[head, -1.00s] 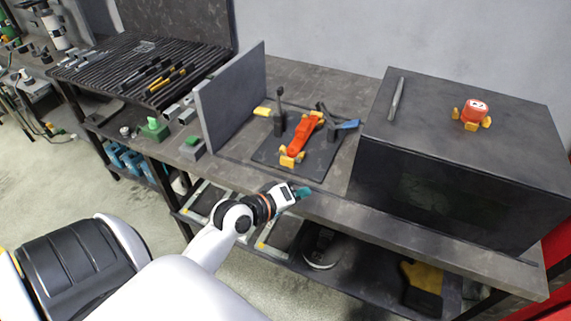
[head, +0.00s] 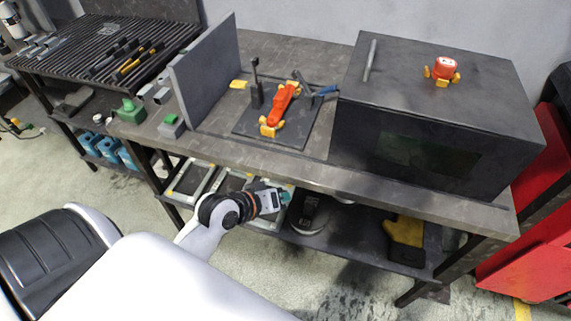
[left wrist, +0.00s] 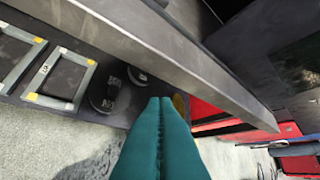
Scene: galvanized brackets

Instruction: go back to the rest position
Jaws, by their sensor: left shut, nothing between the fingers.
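My left gripper (head: 286,195) is in front of the workbench's front edge (head: 345,178), below the level of its top. Its teal fingers (left wrist: 160,140) fill the lower middle of the left wrist view, pressed together with nothing between them. The bench's front edge also crosses the left wrist view (left wrist: 150,40) diagonally, beyond the fingers. My right gripper is in neither view.
On the bench are a grey upright panel (head: 207,72), a dark mat (head: 245,128) with a red-orange part (head: 281,104), and a black box (head: 430,115) with a red-yellow object (head: 445,68) on top. The lower shelf holds framed trays (left wrist: 60,78). Floor is open in front.

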